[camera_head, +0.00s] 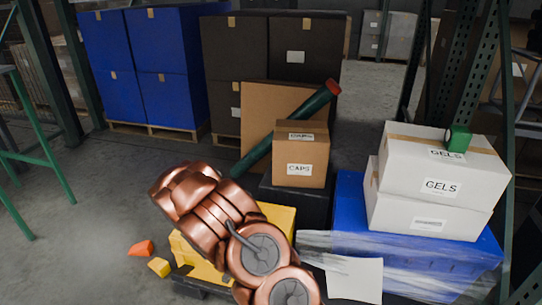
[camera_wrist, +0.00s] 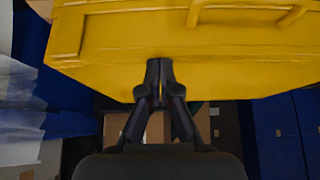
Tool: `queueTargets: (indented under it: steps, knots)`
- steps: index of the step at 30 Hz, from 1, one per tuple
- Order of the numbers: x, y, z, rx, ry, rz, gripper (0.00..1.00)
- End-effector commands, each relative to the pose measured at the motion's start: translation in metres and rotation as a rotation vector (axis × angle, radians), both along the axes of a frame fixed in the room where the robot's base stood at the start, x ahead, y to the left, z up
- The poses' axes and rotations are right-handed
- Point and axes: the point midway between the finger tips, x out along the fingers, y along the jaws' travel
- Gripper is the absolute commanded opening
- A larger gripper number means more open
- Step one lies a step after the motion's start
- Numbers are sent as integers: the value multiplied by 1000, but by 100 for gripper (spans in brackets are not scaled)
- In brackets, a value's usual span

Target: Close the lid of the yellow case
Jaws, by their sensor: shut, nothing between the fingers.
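The yellow case (camera_head: 277,217) stands low in the middle of the head view, on a dark base. My copper-coloured arm crosses in front and hides much of it. In the wrist view, a broad yellow part of the case (camera_wrist: 235,65) with raised ribs fills the top. I cannot tell whether this part is the lid or the body, nor how far the lid is open. My gripper (camera_wrist: 160,66) is shut and empty, its fingertips overlapping the lower edge of the yellow part. Contact is unclear. The gripper is hidden in the head view.
A blue wrapped tote (camera_head: 347,205) with white boxes (camera_head: 440,185) stands to the right. A CAPS carton (camera_head: 301,157) and a dark green tube (camera_head: 300,122) are behind the case. Orange (camera_head: 141,248) and yellow (camera_head: 159,267) pieces lie on the floor. Left floor is mostly clear.

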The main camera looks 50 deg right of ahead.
Motion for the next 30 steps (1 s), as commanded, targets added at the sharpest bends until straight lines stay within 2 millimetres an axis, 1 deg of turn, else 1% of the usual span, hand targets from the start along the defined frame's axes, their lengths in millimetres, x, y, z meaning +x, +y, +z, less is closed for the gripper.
queueTargets:
  steps: [1, 6, 15, 25, 28, 30]
  knots:
    - [1, 3, -7, 1, 1, 2, 0]
    - [2, 7, -17, 1, 0, 4, 0]
    - [1, 9, -27, 4, 7, 4, 0]
    - [-1, 9, -30, 8, 17, 1, 0]
    - [-2, 8, -26, 8, 17, 0, 0]
    - [-2, 8, -20, 6, 13, 0, 0]
